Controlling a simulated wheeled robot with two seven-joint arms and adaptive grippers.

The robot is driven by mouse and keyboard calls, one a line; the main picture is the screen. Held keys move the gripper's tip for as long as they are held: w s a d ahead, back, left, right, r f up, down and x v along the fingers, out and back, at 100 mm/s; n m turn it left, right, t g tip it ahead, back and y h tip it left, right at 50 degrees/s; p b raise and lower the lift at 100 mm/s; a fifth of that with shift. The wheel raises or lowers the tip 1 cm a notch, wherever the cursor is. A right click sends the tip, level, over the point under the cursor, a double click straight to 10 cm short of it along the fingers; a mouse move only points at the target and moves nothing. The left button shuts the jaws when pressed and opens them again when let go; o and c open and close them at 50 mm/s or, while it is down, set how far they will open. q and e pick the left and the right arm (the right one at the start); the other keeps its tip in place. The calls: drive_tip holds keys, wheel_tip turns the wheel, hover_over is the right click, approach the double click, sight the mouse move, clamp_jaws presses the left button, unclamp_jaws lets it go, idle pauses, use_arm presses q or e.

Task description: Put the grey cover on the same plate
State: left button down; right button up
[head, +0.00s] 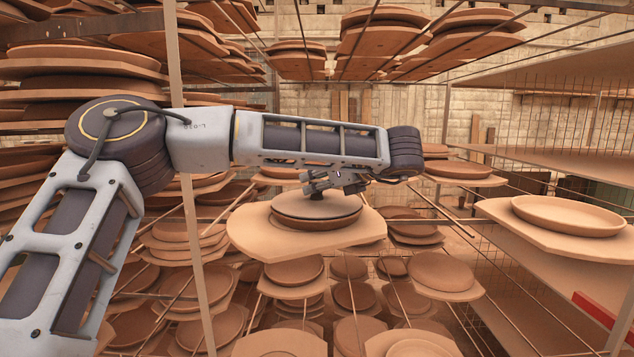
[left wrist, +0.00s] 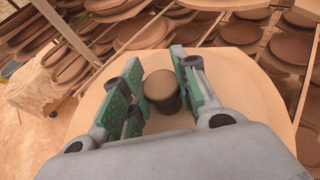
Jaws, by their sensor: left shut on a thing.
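The grey cover (head: 316,205) is a shallow round lid with a dark knob (left wrist: 162,88) on top. My left gripper (head: 328,184) reaches down over it from above and is shut on the knob, which lies between the green finger pads in the left wrist view. Directly under the cover is a brown round plate (head: 312,222) on a pale board (head: 262,237). The cover looks level and centred over this plate; I cannot tell whether it rests fully on it. My right gripper is not in view.
A wide shallow dish (head: 567,213) sits on a board on the right shelf. Racks of brown plates stand below, left and above. A pale upright post (head: 187,190) stands near my left arm. Thin metal rods (head: 445,210) cross close by on the right.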

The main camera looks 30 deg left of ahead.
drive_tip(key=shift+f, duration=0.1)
use_arm(q)
drive_tip(key=c, duration=1.2)
unclamp_jaws()
drive_tip(key=shift+c, duration=0.2)
drive_tip(key=shift+o, duration=0.7)
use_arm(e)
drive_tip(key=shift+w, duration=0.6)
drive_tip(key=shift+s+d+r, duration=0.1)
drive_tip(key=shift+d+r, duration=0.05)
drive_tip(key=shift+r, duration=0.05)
